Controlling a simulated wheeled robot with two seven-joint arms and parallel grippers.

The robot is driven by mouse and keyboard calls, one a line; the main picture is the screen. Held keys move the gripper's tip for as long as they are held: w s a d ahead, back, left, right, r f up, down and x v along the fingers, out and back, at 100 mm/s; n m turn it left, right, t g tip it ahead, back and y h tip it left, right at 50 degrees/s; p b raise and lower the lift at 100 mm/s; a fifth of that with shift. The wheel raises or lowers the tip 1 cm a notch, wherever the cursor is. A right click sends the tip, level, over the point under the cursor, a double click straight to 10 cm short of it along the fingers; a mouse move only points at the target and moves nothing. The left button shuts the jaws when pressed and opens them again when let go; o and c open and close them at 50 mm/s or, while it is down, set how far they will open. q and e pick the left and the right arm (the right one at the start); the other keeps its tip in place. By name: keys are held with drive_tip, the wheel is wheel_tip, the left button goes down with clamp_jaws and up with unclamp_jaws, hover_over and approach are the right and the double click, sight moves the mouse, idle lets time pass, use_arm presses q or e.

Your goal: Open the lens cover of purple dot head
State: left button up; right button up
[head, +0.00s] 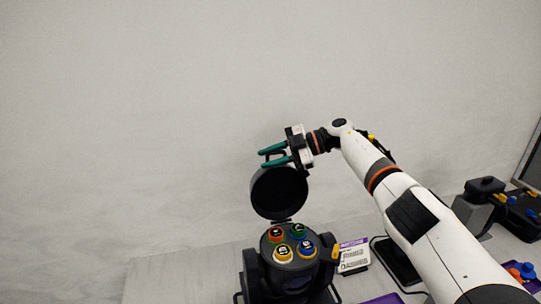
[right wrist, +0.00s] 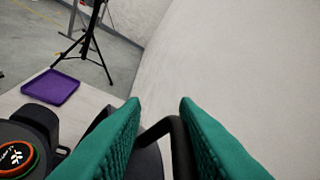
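The dot head (head: 290,262) is a black lamp housing with several colour-ringed lenses on its face. I cannot make out a purple dot on it. Its round black lens cover (head: 279,194) stands raised on the hinge at the back of the face, leaving the lenses bare. My right gripper (head: 263,157) has green fingers spread apart at the cover's top edge. In the right wrist view a curved black part of the cover (right wrist: 152,130) shows between the parted fingertips; I cannot tell if they touch it. My left gripper is out of view.
A black device (head: 484,204) and a purple tray with small coloured parts (head: 513,268) are at the far right. The wrist view shows another purple tray (right wrist: 50,87) and a tripod (right wrist: 83,42).

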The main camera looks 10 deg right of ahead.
drive_tip(key=shift+f, duration=0.35)
drive_tip(key=shift+d+r+b, duration=0.15)
drive_tip(key=shift+d+b, duration=0.25)
drive_tip(key=shift+d, duration=0.2)
drive_tip(key=b+v, duration=0.3)
drive_tip(key=v, duration=0.8)
drive_tip(key=shift+a+r, duration=0.15)
drive_tip(key=shift+r, duration=0.25)
drive_tip(key=shift+f, duration=0.1)
